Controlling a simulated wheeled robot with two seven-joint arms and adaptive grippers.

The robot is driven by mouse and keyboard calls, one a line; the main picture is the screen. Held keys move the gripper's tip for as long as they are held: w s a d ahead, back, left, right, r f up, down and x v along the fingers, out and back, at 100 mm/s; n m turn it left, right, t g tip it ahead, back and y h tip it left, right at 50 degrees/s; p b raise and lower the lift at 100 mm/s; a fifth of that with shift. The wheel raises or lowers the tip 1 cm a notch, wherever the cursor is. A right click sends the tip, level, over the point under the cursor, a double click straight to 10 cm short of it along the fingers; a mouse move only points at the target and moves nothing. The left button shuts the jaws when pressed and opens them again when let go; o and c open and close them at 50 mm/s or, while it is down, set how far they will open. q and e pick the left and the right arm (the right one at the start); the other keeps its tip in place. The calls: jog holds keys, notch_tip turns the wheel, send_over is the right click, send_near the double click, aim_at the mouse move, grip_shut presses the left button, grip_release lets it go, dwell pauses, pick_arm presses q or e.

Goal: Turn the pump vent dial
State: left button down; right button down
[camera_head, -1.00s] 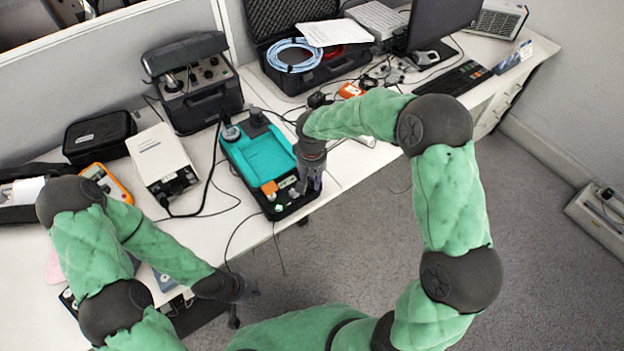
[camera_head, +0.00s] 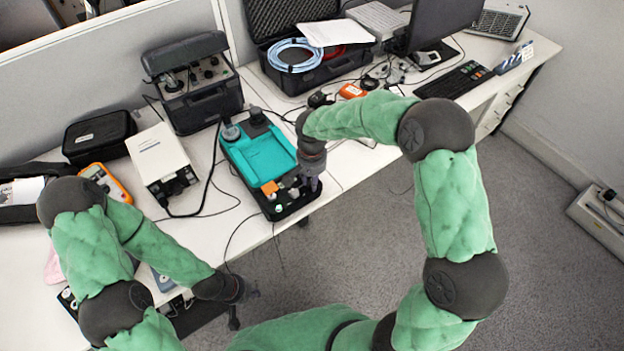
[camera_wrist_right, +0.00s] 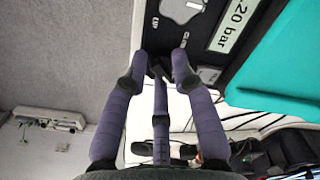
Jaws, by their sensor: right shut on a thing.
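The pump is a teal and black unit (camera_head: 262,155) on the white desk, with an orange block, pale knobs and a metal part at its front end. My right gripper (camera_head: 316,185) points down at its front right edge. In the right wrist view, my right gripper's fingers (camera_wrist_right: 158,66) close around a small dark part at the edge of the black panel (camera_wrist_right: 206,28), which bears a "20 bar" label. The fingertips mostly hide this part, probably the vent dial. My left gripper (camera_head: 250,292) hangs empty in front of the desk; its opening is too small to judge.
A white box device (camera_head: 160,155) and an orange meter (camera_head: 105,182) stand left of the pump. An open black case (camera_head: 300,50) with coiled blue hose lies behind. Thin cables cross the desk around the pump. Carpeted floor (camera_head: 370,230) is clear right of the desk.

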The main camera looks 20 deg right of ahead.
jog(key=shift+s+a+f, duration=0.2)
jog(key=shift+s+f, duration=0.15)
jog(key=shift+s, duration=0.05)
jog(key=c, duration=1)
grip_release()
jog(key=shift+c, duration=0.2)
jog(key=shift+w+r, duration=0.1)
jog(key=shift+r, duration=0.05)
jog(key=shift+w+r, duration=0.1)
jog(key=shift+r, duration=0.05)
jog(key=shift+r, duration=0.35)
notch_tip(320, 180, up, 11)
